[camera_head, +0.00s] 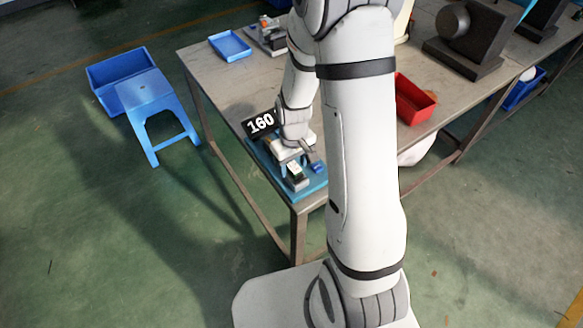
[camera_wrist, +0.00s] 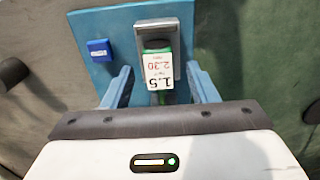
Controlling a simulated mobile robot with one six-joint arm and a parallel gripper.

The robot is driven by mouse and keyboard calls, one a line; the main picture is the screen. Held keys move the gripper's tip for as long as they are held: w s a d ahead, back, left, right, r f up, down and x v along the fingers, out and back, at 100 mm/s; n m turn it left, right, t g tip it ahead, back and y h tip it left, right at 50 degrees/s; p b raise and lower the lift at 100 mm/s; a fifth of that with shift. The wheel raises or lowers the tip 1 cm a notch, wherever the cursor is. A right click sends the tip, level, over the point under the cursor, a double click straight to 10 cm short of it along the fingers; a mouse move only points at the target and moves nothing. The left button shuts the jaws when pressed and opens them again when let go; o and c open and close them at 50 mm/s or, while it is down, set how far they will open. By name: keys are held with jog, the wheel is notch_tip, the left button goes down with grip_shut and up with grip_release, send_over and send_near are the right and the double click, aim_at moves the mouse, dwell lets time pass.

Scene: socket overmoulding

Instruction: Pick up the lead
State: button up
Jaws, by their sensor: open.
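A green piece with a white label (camera_wrist: 158,72), printed "1.5" and "2.30", sits at a grey holder (camera_wrist: 157,24) on a blue mat (camera_wrist: 112,22). It may be the lead or part of it; I cannot tell for certain. A green and dark end shows below the label, toward my gripper (camera_wrist: 161,80). My gripper's two blue fingers are apart, one on each side of the labelled piece, with nothing seen gripped. In the head view my gripper (camera_head: 292,158) is low over the blue mat (camera_head: 313,190), by the table's near corner, and partly hides the holder.
A small blue block (camera_wrist: 99,48) sits on the mat beside the holder. A black sign reading 160 (camera_head: 260,123) stands close to my wrist. A blue tray (camera_head: 230,45) and a red bin (camera_head: 413,98) are on the table (camera_head: 220,85). A blue stool (camera_head: 147,92) stands left.

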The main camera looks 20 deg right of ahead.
jog(key=shift+f, duration=0.15)
grip_shut()
dwell(0.5)
